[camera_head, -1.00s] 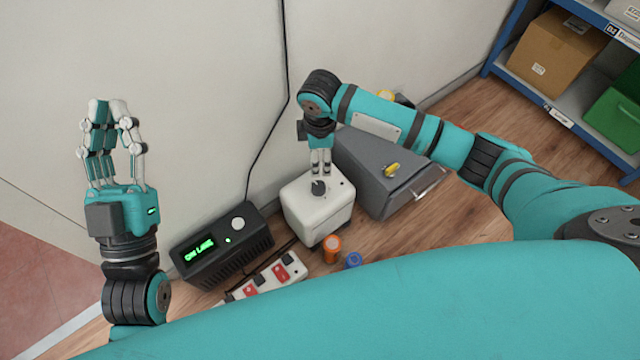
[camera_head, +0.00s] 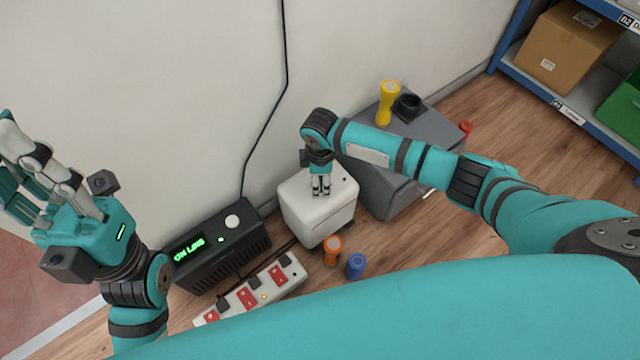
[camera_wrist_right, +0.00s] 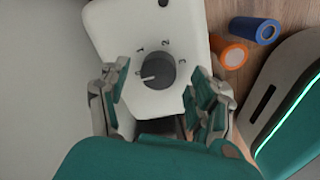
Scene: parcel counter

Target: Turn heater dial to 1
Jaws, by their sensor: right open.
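The heater is a white box (camera_head: 312,222) on the wooden surface against the wall. In the right wrist view its dark grey round dial (camera_wrist_right: 157,71) has printed marks 1, 2 and 3. The dial's white pointer line points left and slightly down, short of the 1. My right gripper (camera_head: 320,190) is just over the heater's top, pointing down, and hides the dial in the head view. In the wrist view this gripper (camera_wrist_right: 157,90) is open, its fingers on either side of the dial with gaps. My left gripper (camera_head: 22,165) is raised at far left, fingers apart and empty.
A black box (camera_head: 222,255) with a green display stands left of the heater, with a power strip (camera_head: 255,290) in front. An orange cylinder (camera_head: 333,250) and a blue one (camera_head: 356,265) stand close by. A grey case (camera_head: 375,190) bearing a yellow torch (camera_head: 387,102) is right.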

